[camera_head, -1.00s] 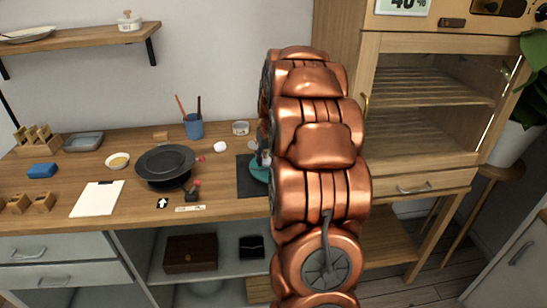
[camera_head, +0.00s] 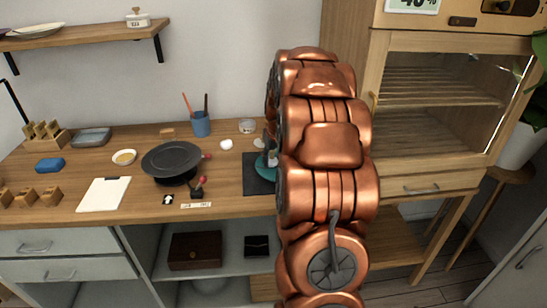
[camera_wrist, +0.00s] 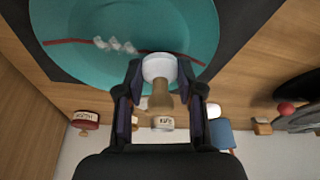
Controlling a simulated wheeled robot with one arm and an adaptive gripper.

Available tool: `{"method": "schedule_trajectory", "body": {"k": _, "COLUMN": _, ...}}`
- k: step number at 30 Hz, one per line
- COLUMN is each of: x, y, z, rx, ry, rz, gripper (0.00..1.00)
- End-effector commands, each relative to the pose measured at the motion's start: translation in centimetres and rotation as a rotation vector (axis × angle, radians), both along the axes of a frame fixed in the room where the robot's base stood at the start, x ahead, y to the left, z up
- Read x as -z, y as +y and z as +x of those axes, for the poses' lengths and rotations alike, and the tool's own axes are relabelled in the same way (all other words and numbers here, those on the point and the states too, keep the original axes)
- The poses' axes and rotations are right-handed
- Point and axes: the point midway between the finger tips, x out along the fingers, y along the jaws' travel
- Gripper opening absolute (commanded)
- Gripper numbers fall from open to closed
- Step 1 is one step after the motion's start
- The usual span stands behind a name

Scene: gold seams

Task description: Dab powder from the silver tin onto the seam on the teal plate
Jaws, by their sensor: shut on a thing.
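The teal plate (camera_wrist: 75,22) lies on a dark mat, and its edge shows beside my arm in the head view (camera_head: 264,174). A dark red seam (camera_wrist: 70,41) crosses it, with several white powdery patches (camera_wrist: 115,45) along it. My gripper (camera_wrist: 157,92) is shut on a dabber with a white round head (camera_wrist: 158,67) and tan handle (camera_wrist: 161,100). The head is over the plate's near edge in the wrist view, beside the seam; I cannot tell whether it touches. The silver tin (camera_head: 247,126) stands at the back of the table, and its label shows in the wrist view (camera_wrist: 162,123).
A red tin (camera_wrist: 85,120) stands near the silver one. A blue cup with brushes (camera_head: 201,124), a small white object (camera_head: 226,144) and a black pan (camera_head: 172,158) are to the left. The dark mat (camera_head: 257,183) is partly hidden by my arm.

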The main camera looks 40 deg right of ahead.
Motion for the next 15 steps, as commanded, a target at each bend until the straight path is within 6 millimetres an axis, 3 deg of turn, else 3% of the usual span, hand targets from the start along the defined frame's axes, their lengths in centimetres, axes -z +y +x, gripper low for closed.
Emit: {"method": "schedule_trajectory", "body": {"k": 15, "x": 0.67, "y": 0.13, "z": -0.17, "rx": -0.001, "ry": 0.000, "rz": 0.000, "gripper": 0.09}}
